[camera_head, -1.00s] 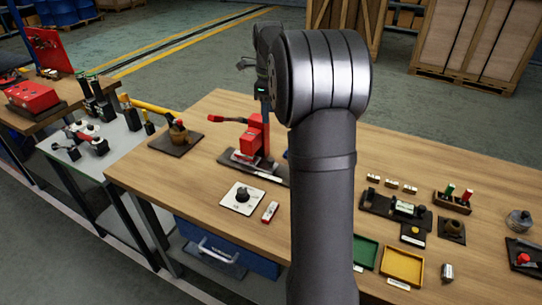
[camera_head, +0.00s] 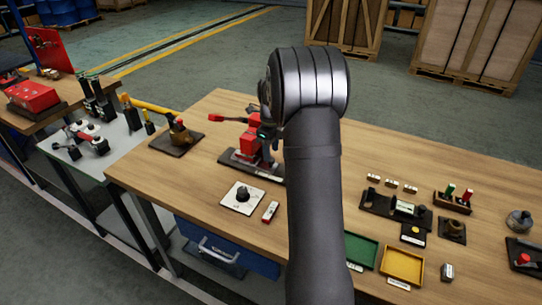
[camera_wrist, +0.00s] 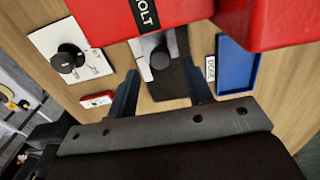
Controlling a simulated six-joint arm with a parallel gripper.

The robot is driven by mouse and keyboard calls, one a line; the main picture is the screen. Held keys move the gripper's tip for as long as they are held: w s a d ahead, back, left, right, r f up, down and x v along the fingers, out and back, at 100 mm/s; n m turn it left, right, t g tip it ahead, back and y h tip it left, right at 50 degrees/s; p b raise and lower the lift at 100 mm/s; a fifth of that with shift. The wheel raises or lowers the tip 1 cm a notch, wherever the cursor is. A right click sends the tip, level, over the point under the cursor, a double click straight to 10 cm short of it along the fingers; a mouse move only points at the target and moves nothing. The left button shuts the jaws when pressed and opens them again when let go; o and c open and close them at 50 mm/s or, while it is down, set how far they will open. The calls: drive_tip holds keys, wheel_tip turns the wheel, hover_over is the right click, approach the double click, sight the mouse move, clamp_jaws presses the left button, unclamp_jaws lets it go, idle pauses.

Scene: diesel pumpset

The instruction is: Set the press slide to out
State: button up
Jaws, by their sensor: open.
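The red press (camera_head: 250,142) stands on a dark base near the back of the wooden workbench, its red-tipped lever pointing left. My arm hides its right side in the head view. In the wrist view its red body (camera_wrist: 210,12) fills the top, with a label ending in "VOLT". Below that label, a grey rounded part (camera_wrist: 158,55) shows on a pale strip; I cannot tell whether it belongs to the slide. My gripper (camera_wrist: 160,88) is open and empty, its two dark fingers apart just short of that part. In the head view my gripper (camera_head: 266,132) is beside the press, partly hidden.
A white plate with a black knob (camera_head: 243,196) and a small red-and-white block (camera_head: 270,211) lie in front of the press. A blue tray (camera_wrist: 238,65) is to its right. Green (camera_head: 360,250) and yellow (camera_head: 402,264) trays and several fixtures occupy the right side.

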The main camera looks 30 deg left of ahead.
drive_tip(key=shift+f, duration=1.45)
drive_tip(key=shift+c, duration=0.5)
clamp_jaws()
drive_tip(key=d, duration=1)
drive_tip(key=shift+d, duration=0.25)
drive_tip(key=shift+c, duration=0.3)
unclamp_jaws()
drive_tip(key=shift+d, duration=0.1)
drive_tip(key=shift+o, duration=0.8)
drive_tip(key=shift+r, duration=0.1)
wheel_tip(320, 180, up, 17)
drive_tip(key=shift+r, duration=0.2)
